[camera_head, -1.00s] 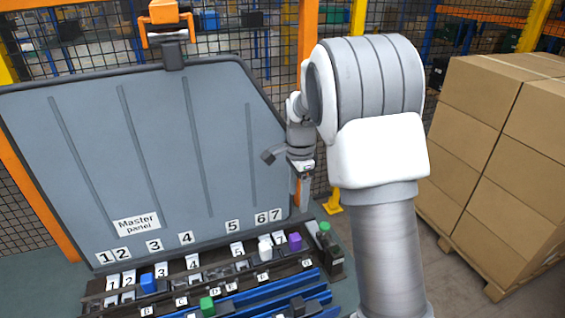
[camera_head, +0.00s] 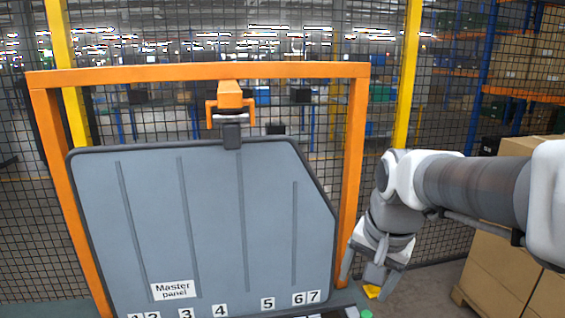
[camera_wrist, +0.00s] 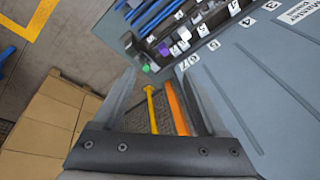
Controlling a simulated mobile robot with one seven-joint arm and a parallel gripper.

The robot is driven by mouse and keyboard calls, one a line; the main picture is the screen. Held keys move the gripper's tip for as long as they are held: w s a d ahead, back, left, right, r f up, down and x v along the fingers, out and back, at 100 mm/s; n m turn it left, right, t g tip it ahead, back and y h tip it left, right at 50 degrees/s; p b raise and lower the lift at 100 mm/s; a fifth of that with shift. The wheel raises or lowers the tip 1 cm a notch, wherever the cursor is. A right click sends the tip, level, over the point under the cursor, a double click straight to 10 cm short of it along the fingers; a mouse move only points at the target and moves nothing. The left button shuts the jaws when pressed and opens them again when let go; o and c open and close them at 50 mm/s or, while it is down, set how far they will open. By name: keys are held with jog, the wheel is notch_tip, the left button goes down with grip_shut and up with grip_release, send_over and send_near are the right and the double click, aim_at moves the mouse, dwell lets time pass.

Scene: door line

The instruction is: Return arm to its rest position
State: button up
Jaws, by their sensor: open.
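My gripper (camera_head: 368,282) hangs at the right of the grey master panel in the head view, beside the orange frame's right post, pointing down. In the wrist view its two fingers (camera_wrist: 165,95) stand apart with nothing between them. The master panel (camera_head: 215,225) hangs upright from an orange clamp (camera_head: 231,100) and bears labels 1 to 7 along its lower edge. My arm reaches in from the right edge of the head view. In the wrist view the panel (camera_wrist: 255,85) is at the right.
An orange frame (camera_head: 355,150) surrounds the panel, with mesh fence behind. Cardboard boxes (camera_head: 500,255) stand at the lower right below my arm; boxes (camera_wrist: 45,120) also show in the wrist view. A rack with coloured pieces (camera_wrist: 180,35) lies near the panel's foot. Some floor is bare.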

jog(key=s+n+t, duration=0.2)
jog(key=s+n, duration=0.4)
jog(key=s, duration=0.6)
jog(key=shift+n, duration=0.3)
